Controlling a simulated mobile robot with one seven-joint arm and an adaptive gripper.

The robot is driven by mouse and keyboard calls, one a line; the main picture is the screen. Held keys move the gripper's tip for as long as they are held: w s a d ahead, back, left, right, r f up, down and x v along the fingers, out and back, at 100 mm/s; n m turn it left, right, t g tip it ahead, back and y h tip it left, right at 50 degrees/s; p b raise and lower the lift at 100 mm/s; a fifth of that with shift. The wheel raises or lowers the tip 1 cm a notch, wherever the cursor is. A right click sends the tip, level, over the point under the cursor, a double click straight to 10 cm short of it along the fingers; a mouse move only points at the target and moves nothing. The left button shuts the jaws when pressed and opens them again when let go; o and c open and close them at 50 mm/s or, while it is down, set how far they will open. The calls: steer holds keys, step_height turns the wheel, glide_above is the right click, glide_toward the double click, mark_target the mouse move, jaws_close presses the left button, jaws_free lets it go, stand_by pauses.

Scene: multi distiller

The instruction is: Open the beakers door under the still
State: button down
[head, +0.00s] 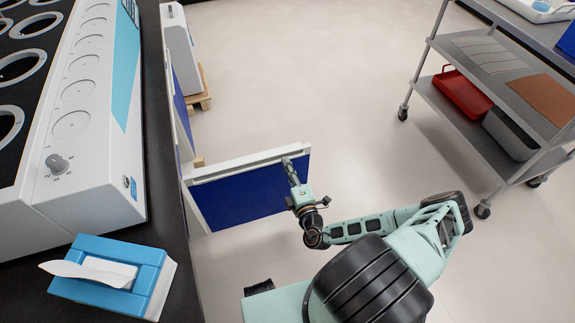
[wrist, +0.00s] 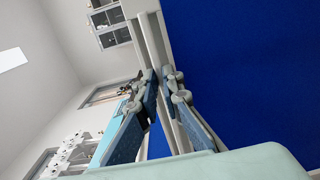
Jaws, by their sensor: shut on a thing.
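A cabinet door (head: 240,200) with a blue face and a white top edge stands swung out from under the dark counter, roughly at right angles to it. No label can be read on it. The white still-like unit (head: 85,150), with round openings and a dial, sits on the counter above. My gripper (head: 291,172) is at the door's upper edge, near its free right end. In the wrist view my gripper (wrist: 163,76) has its fingers shut on the white edge of the door, beside the blue face (wrist: 245,70). The exact contact is partly hidden by the fingers.
A blue and white tissue box (head: 110,275) sits on the counter (head: 165,190). Other blue-fronted cabinet parts (head: 183,115) lie beyond the door. A grey cart (head: 480,120) with a red tray (head: 462,93) stands at right. The floor between is clear.

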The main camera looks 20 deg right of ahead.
steer(key=shift+s, duration=0.35)
stand_by(0.3)
steer(key=c, duration=2.1)
jaws_free()
